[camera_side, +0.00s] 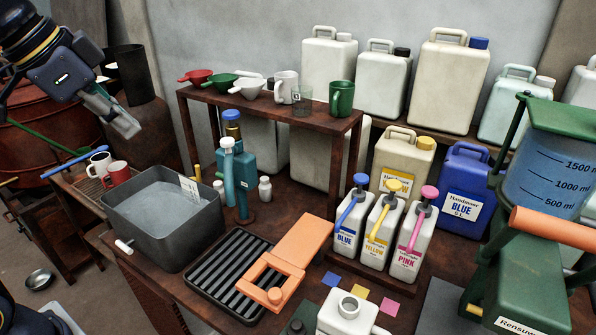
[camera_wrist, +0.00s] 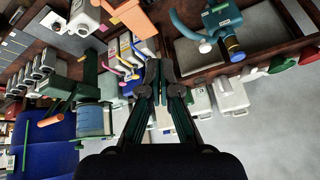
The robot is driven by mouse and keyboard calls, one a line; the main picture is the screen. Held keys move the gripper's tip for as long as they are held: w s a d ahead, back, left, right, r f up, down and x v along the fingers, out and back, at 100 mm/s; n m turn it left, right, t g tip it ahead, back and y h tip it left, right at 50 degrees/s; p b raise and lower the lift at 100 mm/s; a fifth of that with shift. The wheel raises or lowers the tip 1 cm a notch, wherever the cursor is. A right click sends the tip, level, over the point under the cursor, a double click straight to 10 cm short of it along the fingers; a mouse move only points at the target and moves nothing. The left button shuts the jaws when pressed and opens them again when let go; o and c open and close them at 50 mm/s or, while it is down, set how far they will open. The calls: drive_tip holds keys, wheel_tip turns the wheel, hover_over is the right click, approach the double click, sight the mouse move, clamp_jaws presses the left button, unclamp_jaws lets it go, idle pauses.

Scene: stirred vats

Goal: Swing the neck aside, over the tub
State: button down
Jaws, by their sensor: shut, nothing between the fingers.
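A teal tap-like unit (camera_side: 240,170) stands on the bench just right of the grey tub (camera_side: 145,248). Its lighter teal neck (camera_side: 229,178) carries a white end piece (camera_side: 227,143). In the wrist view the neck (camera_wrist: 184,27) curves from the teal body (camera_wrist: 222,18) to its white end. The tub holds pale liquid and a small white tag on its rim; it is not clearly seen in the wrist view. My gripper (camera_side: 128,126) is shut and empty, raised at the left, behind and above the tub, well apart from the neck. Its fingers (camera_wrist: 165,72) fill the middle of the wrist view.
A raised shelf (camera_side: 270,104) with funnels and mugs stands behind the teal unit. A black drain rack (camera_side: 233,270) and an orange board (camera_side: 300,250) lie in front. Blue, yellow and pink pump bottles (camera_side: 375,233) stand right. Air above the tub is free.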

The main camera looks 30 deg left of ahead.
drive_tip(key=w+r+m, duration=0.3)
drive_tip(key=w+r, duration=0.2)
drive_tip(key=w, duration=0.6)
drive_tip(key=m+g+h, duration=0.1)
drive_tip(key=g+h, duration=0.1)
hover_over(231, 159)
drive_tip(key=w+d, duration=0.1)
drive_tip(key=w, duration=0.1)
wheel_tip(231, 159, down, 5)
drive_tip(key=shift+g, duration=0.6)
drive_tip(key=f, duration=0.1)
drive_tip(key=w+f, duration=0.1)
drive_tip(key=f, duration=0.1)
drive_tip(key=w+a+f, duration=0.1)
drive_tip(key=shift+f, duration=0.35)
wheel_tip(231, 159, down, 9)
drive_tip(key=shift+s+a+f, duration=0.2)
drive_tip(key=shift+s+a, duration=0.05)
drive_tip(key=shift+a, duration=0.05)
